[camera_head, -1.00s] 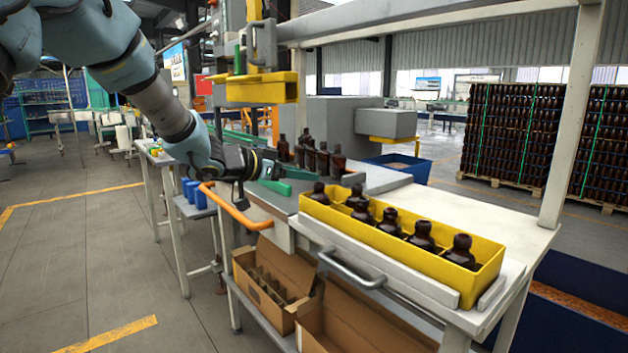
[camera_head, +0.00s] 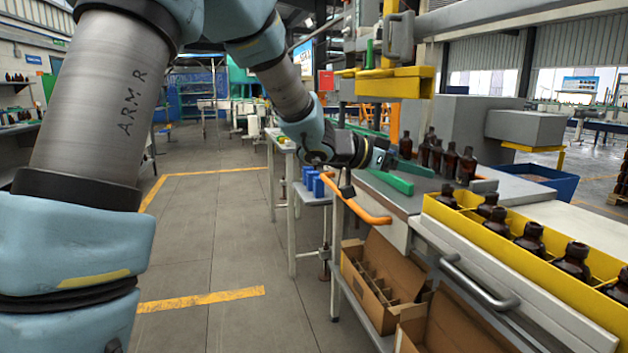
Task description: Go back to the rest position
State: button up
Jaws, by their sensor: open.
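My gripper (camera_head: 403,174) is at the end of my arm, over the near left end of the grey worktop. Its two green fingers are spread apart with nothing seen between them. Several amber bottles (camera_head: 449,162) stand upright in a row just beyond and to the right of it, apart from the fingers. More amber bottles (camera_head: 529,238) stand in a yellow crate (camera_head: 543,274) on the white bench at right; the crate's right end is cut off by the frame.
An orange bent handle (camera_head: 356,204) lies just below my gripper. A yellow fixture (camera_head: 396,83) hangs above it. Blue containers (camera_head: 312,180) stand left on a side table. Open cardboard boxes (camera_head: 383,275) sit under the bench. The floor (camera_head: 215,235) to the left is clear.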

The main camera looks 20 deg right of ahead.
jog(key=w+a+f+n+t+y, duration=0.4)
jog(key=w+a+t, duration=0.3)
jog(key=w+a, duration=0.4)
jog(key=w+a+f+n+t+y, duration=0.1)
jog(key=a+f+n+y, duration=0.2)
jog(key=a, duration=0.6)
jog(key=w+a+f+n+t+y, duration=0.1)
jog(key=w+a+f+n+y, duration=0.15)
jog(key=a, duration=0.55)
jog(key=s+a+f+n+g+y, duration=0.2)
jog(key=s+a+f+n, duration=0.15)
jog(key=a, duration=0.45)
jog(key=s+a+f+n+g+y, duration=0.1)
jog(key=s+a+f+n+y, duration=0.1)
jog(key=s+a, duration=0.35)
jog(key=s+a+f+n+g, duration=0.2)
jog(key=s+a+g, duration=0.1)
jog(key=s+a, duration=0.4)
jog(key=shift+s+a+g+y, duration=0.15)
jog(key=shift+s+g+y, duration=0.25)
jog(key=shift+s, duration=0.35)
